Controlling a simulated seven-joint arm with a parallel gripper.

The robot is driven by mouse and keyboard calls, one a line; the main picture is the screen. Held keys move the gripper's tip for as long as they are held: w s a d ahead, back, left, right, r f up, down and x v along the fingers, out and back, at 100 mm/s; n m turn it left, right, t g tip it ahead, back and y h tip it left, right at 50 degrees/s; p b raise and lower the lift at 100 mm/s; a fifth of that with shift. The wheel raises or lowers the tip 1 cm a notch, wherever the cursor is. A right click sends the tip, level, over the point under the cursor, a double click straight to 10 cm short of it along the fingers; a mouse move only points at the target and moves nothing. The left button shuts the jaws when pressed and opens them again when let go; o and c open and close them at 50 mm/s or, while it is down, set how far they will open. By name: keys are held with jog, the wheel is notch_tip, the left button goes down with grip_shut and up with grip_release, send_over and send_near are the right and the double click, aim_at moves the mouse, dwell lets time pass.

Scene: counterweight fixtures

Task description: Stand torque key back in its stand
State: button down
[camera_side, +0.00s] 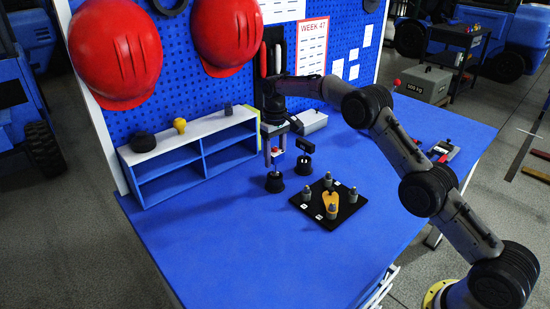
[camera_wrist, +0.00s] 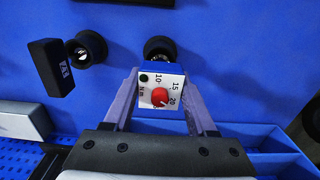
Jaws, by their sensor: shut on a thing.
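The torque key (camera_wrist: 160,92) has a white face with a numbered scale and a red dial. It is upright between the fingers of my gripper (camera_wrist: 160,80), which is shut on it. In the side view the key (camera_side: 276,152) hangs below my gripper (camera_side: 274,146). Directly under it is a black round stand (camera_side: 274,183), which also shows just beyond the key in the wrist view (camera_wrist: 160,45). The key's lower end is at or just over this stand; I cannot tell whether it is inside.
A second black round stand (camera_side: 304,167) is close by, with a black labelled block (camera_wrist: 52,67) at it. A black plate (camera_side: 345,216) with several grey pegs and a yellow piece lies in front. A blue shelf (camera_side: 165,184) stands left. The table's front is clear.

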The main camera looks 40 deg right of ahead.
jog(key=shift+f, duration=0.3)
jog(key=shift+f, duration=0.55)
jog(key=shift+c, duration=1)
grip_release()
notch_tip(320, 180, up, 12)
jog(key=shift+r, duration=0.55)
